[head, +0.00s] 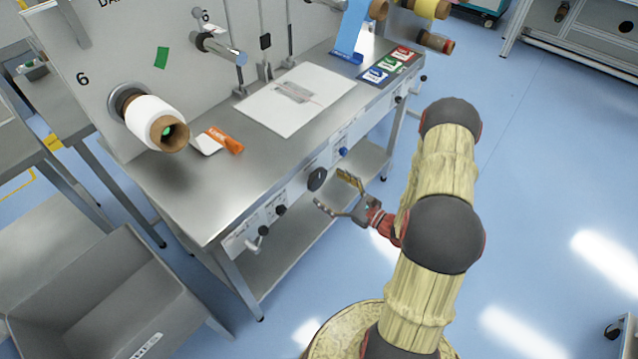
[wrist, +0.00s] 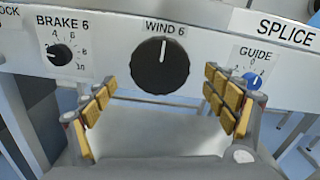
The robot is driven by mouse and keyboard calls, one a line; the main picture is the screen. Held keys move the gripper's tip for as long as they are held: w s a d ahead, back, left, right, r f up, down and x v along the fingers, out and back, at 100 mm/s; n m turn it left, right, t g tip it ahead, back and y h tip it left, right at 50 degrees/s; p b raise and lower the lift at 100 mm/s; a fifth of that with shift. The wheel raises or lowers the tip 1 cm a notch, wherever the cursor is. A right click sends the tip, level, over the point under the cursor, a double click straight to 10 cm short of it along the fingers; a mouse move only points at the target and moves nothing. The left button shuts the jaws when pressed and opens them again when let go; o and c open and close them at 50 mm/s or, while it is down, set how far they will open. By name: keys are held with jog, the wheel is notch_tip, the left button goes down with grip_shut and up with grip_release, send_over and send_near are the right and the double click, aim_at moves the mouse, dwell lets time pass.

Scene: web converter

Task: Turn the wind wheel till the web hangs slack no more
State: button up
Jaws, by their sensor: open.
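The wind wheel is a round black knob (wrist: 161,66) under the label WIND 6, its white mark pointing straight up in the wrist view. In the head view the knob (head: 317,179) sits on the bench's front panel. My gripper (head: 335,189) is open and empty just in front of it. In the wrist view my gripper's yellow-padded fingers (wrist: 160,88) stand to either side of the knob and lower, apart from it. A white roll (head: 153,118) hangs by the number 6. A white strip with an orange end (head: 220,142) lies on the bench; its link to the roll is unclear.
The BRAKE 6 knob (wrist: 61,54) is left of the wheel, and the blue GUIDE knob (wrist: 252,81) is right. A white sheet (head: 295,98) lies on the bench top (head: 190,200). A grey bin (head: 100,300) stands at lower left.

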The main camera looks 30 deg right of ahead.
aim_at(320, 181)
jog(key=shift+b+x, duration=0.45)
jog(key=shift+x, duration=1.8)
jog(key=c, duration=0.4)
jog(key=c, duration=0.7)
jog(key=shift+c, duration=0.3)
